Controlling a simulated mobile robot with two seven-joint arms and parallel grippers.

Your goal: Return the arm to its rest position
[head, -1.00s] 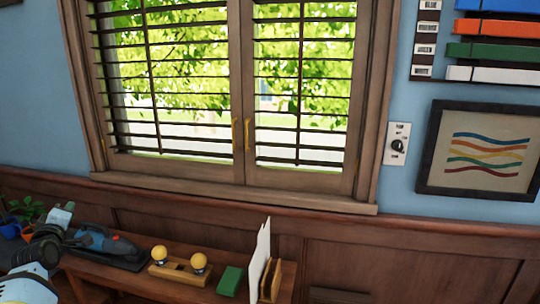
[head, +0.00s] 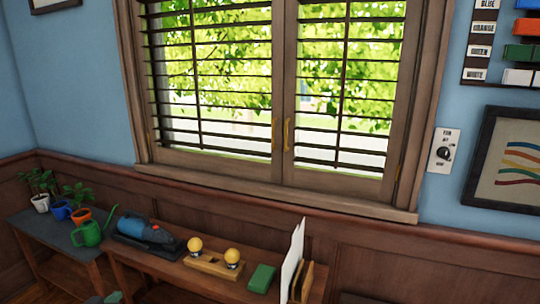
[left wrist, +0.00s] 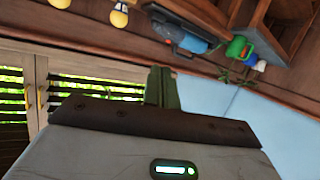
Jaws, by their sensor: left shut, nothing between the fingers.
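In the head view, only a small grey-green part of my left gripper (head: 106,298) shows at the bottom edge, low in front of the bench. In the left wrist view, the fingers of my left gripper (left wrist: 162,88) are together with nothing between them. They are clear of the furniture and objects seen behind them. The rest of my left arm is out of the head view. My right gripper is in neither view.
A wooden bench (head: 205,284) below the window holds a blue tool (head: 147,231), a wooden block with two yellow knobs (head: 214,264), a green block (head: 262,278) and upright boards (head: 293,262). A green watering can (head: 88,233) and potted plants stand at the left.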

